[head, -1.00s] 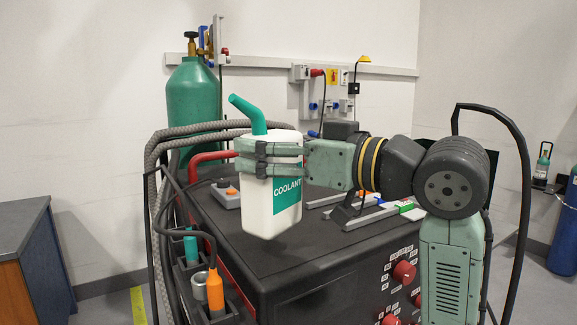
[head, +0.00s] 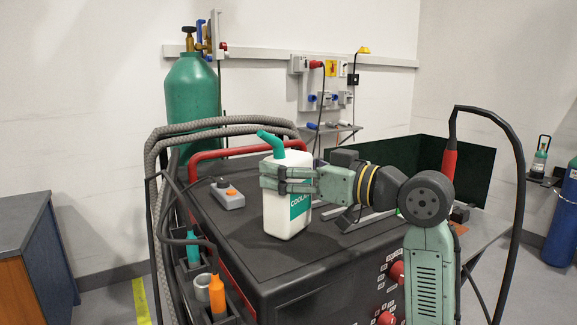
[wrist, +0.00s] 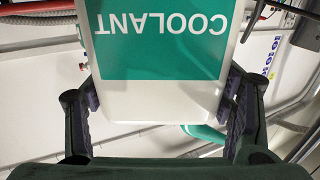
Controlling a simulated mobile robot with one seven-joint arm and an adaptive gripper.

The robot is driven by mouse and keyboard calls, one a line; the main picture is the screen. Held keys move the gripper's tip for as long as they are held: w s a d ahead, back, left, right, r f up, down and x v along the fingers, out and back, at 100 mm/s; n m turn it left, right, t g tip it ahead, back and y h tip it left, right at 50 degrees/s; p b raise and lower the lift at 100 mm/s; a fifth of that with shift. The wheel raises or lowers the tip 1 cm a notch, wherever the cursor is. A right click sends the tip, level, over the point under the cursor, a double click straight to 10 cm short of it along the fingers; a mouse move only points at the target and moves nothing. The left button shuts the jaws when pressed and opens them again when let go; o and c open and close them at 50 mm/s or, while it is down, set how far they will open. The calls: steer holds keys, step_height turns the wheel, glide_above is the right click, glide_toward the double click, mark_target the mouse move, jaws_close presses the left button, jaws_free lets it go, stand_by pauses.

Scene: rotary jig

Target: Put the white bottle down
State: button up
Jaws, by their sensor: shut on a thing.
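The white bottle (head: 287,212) has a green spout and a green label reading COOLANT. In the head view it is upright over the dark top of the machine (head: 240,250). Its base looks at or very near that surface; I cannot tell if it touches. My gripper (head: 285,180) is shut around the upper part of the bottle, reaching in from the right. In the wrist view the bottle (wrist: 155,100) sits between both fingers, its label upside down.
A grey control box with an orange button (head: 228,195) lies left of the bottle. A red rail (head: 222,154) and grey hoses (head: 155,165) run along the machine's left and back. Holders with an orange-handled tool (head: 217,295) hang at the front left. The top's front area is clear.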

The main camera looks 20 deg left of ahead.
steer(key=shift+f, duration=0.1)
steer(key=o, duration=1.9)
steer(key=b+v, duration=0.2)
steer(key=v, duration=1)
steer(key=shift+s+b, duration=0.1)
steer(key=shift+b, duration=0.3)
steer(key=shift+d, duration=0.1)
